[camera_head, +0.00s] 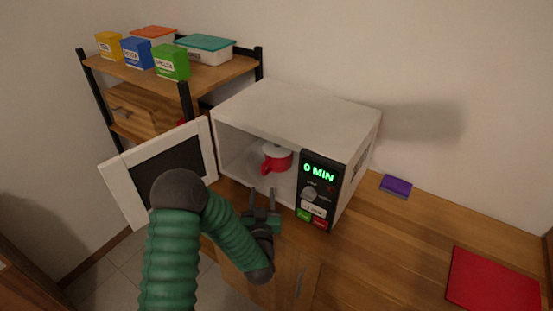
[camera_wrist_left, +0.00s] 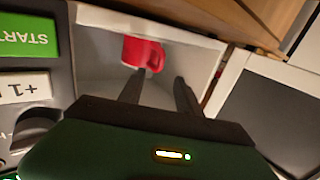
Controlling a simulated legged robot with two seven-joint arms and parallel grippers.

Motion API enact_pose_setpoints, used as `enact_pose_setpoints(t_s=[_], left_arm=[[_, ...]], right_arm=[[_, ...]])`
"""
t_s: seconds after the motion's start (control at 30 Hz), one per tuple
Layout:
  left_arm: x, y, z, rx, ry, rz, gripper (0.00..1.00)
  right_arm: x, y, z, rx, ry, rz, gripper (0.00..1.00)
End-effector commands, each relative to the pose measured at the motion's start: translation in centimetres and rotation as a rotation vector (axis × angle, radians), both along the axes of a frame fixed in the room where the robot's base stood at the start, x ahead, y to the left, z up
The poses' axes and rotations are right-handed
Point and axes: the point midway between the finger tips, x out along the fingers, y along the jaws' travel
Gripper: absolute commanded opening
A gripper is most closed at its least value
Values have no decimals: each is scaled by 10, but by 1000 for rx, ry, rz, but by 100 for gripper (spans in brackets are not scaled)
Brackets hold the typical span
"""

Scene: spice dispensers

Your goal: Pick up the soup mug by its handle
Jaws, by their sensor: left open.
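The red soup mug (camera_head: 276,158) with a pale top stands inside the open microwave (camera_head: 290,115). Its handle shows at the mug's left front in the head view. In the left wrist view the mug (camera_wrist_left: 143,52) is beyond the fingertips, close to one of them in the picture; I cannot tell whether they touch. My left gripper (camera_head: 262,194) is open and empty, in front of the microwave opening, below the mug in the picture. It also shows in the left wrist view (camera_wrist_left: 167,82). My right gripper is not in view.
The microwave door (camera_head: 160,168) hangs open to the left, partly behind my left arm. The control panel (camera_head: 318,190) reads 0 MIN. A purple sponge-like block (camera_head: 396,185) and a red mat (camera_head: 492,280) lie on the wooden counter (camera_head: 385,245). A shelf (camera_head: 215,75) holds several boxes.

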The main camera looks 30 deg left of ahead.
Motion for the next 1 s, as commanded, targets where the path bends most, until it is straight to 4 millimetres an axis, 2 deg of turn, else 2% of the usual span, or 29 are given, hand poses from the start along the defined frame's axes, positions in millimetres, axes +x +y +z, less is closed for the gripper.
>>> enact_pose_setpoints(t_s=[0.1, 0.37, 0.53, 0.8, 1.0], left_arm=[[23, 12, 1, 0, -2, 0, 41], [49, 34, 1, -2, -1, 2, 41], [74, 51, 0, -2, -1, -1, 41], [80, 53, 0, 0, 1, -3, 41], [80, 53, -1, -2, 1, -4, 14]], right_arm=[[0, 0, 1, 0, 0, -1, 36], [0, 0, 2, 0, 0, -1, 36], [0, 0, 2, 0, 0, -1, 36], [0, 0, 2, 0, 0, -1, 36], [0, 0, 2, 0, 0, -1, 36]])
